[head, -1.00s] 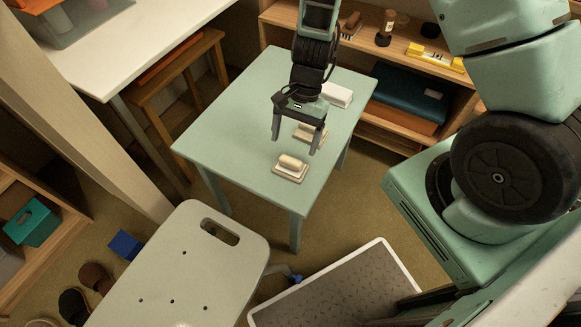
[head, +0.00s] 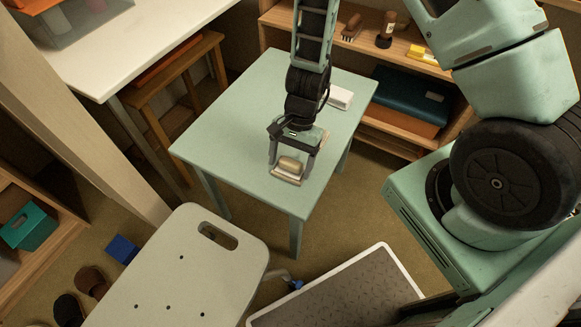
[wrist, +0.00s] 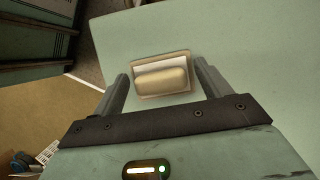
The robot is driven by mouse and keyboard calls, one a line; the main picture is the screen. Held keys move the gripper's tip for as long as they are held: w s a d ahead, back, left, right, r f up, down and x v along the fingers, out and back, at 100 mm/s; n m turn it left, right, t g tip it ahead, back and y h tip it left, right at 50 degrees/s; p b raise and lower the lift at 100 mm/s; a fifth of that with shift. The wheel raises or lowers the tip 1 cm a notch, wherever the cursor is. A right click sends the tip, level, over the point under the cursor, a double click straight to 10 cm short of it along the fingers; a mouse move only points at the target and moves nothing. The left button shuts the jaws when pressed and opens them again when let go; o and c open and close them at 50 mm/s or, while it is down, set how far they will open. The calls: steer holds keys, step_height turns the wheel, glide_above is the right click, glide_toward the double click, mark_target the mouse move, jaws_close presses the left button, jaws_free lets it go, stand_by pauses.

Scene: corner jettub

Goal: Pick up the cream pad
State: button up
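The cream pad (head: 290,166) is a small rounded block on a flat tan base, lying near the front corner of the pale green table (head: 230,125). In the wrist view the cream pad (wrist: 162,80) sits between the two fingers, with a pale strip behind it. My gripper (head: 290,165) is open above and around it, one finger to each side. In the wrist view my gripper (wrist: 161,78) shows a gap between each finger and the pad. Whether the fingertips reach the pad's height is hard to tell.
A white block (head: 339,97) lies farther back on the table. A pale stool (head: 185,275) and a grey-topped step (head: 335,295) stand in front. The table's left side is clear.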

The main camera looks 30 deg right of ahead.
mark_target(290, 161)
steer(key=shift+r, duration=0.1)
step_height(290, 161, up, 10)
steer(key=p, duration=0.2)
steer(key=shift+p, duration=0.4)
